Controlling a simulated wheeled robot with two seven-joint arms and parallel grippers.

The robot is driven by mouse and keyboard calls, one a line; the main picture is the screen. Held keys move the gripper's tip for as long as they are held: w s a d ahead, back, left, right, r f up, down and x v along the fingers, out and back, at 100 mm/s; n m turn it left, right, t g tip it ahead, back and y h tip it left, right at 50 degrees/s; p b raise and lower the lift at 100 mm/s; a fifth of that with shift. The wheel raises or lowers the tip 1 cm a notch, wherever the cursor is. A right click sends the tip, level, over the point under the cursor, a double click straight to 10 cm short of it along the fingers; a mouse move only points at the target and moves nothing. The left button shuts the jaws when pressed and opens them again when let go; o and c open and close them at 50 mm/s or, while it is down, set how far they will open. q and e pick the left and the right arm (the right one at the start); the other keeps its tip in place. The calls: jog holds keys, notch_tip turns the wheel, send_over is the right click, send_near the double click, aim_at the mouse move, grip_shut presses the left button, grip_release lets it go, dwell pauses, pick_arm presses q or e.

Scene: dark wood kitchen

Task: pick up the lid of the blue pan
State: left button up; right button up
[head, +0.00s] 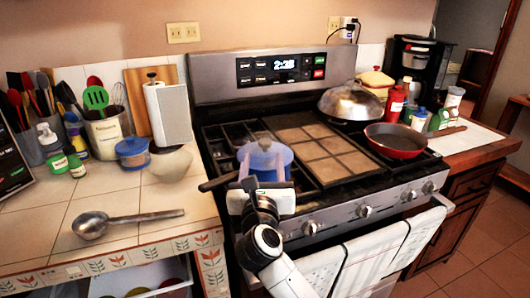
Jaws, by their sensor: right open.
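The blue pan (286,166) stands on the left front part of the stove, its dark handle (217,181) pointing left. A pale, bluish, see-through lid (265,153) appears to lie on it, with a small dark knob near the middle. My right gripper (263,172) reaches in from the bottom, in front of the pan. It is open, its fingers at the pan's near side, and it hides part of the pan. I cannot tell whether the fingers touch the lid or the pan. My left gripper is not in view.
A red frying pan (396,140) and a domed metal lid (350,102) are on the stove's right side. A tan griddle (322,155) lies right of the blue pan. A metal ladle (120,221) lies on the left counter. Towels (370,255) hang on the oven front.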

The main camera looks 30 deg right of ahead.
aim_at(265, 146)
jog(key=shift+m, duration=0.3)
jog(key=x, duration=0.4)
jog(key=shift+w+d+f, duration=0.2)
jog(key=shift+d+f, duration=0.1)
jog(key=p+x, duration=0.1)
jog(key=x, duration=0.4)
jog(key=shift+w+d, duration=0.3)
jog(key=c, duration=1.2)
